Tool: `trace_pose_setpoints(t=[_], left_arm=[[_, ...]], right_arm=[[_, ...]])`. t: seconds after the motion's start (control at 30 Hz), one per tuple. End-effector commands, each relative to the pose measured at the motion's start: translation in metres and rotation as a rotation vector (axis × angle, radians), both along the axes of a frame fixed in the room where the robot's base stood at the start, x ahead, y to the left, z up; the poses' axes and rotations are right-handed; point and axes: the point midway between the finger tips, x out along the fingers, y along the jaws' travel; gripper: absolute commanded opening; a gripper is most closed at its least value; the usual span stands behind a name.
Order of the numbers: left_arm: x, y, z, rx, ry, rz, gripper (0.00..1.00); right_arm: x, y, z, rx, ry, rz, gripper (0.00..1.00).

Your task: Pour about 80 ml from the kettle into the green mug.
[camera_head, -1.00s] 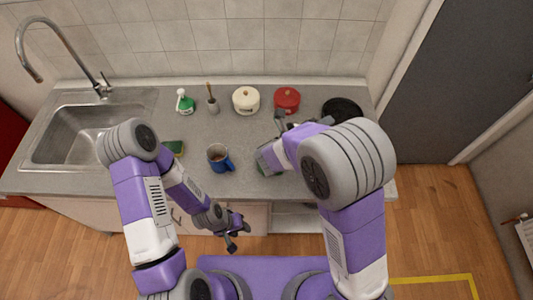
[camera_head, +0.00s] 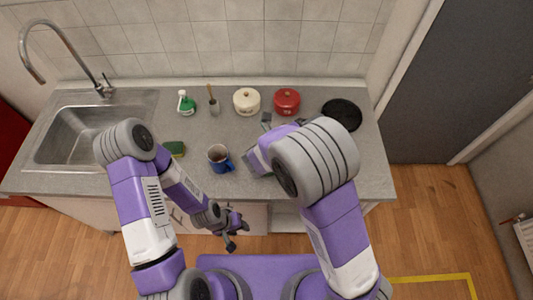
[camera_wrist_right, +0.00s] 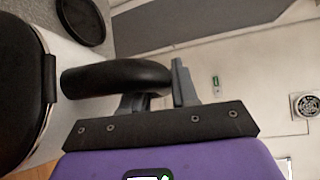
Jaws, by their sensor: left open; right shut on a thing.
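In the right wrist view, the kettle shows at the left edge as a black top with a bright rim (camera_wrist_right: 22,90). Its thick black handle (camera_wrist_right: 105,77) lies between the fingers of my right gripper (camera_wrist_right: 155,88), which is shut on it. In the head view my right forearm covers most of the kettle and the right gripper. I cannot make out the green mug now; it seems hidden behind my right arm, and any pouring stream is also out of sight. My left gripper (camera_head: 236,232) is open and empty, in front of the counter's front edge.
A blue mug (camera_head: 226,165) with dark contents stands left of my right arm. The sink (camera_head: 75,137) is left.

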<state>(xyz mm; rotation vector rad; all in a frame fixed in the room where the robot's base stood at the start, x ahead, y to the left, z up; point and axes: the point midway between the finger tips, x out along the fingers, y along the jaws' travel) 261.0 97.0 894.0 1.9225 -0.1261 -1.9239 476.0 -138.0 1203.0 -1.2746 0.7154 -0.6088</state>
Motion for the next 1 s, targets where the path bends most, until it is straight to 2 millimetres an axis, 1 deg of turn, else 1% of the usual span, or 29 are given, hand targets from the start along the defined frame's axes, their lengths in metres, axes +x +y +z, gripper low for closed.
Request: trace_pose_setpoints(t=[0.03, 0.4, 1.0], left_arm=[[0.0, 0.0, 0.003, 0.0, 0.0, 0.0, 0.43], [0.0, 0.0, 0.015, 0.0, 0.0, 0.0, 0.43], [0.0, 0.0, 0.014, 0.0, 0.0, 0.0, 0.43]], right_arm=[[0.001, 0.002, 0.005, -0.015, -0.006, 0.0, 0.0], [0.0, 0.01, 0.01, -0.082, 0.001, -0.011, 0.0], [0.0, 0.011, 0.01, -0.103, 0.004, -0.012, 0.0]])
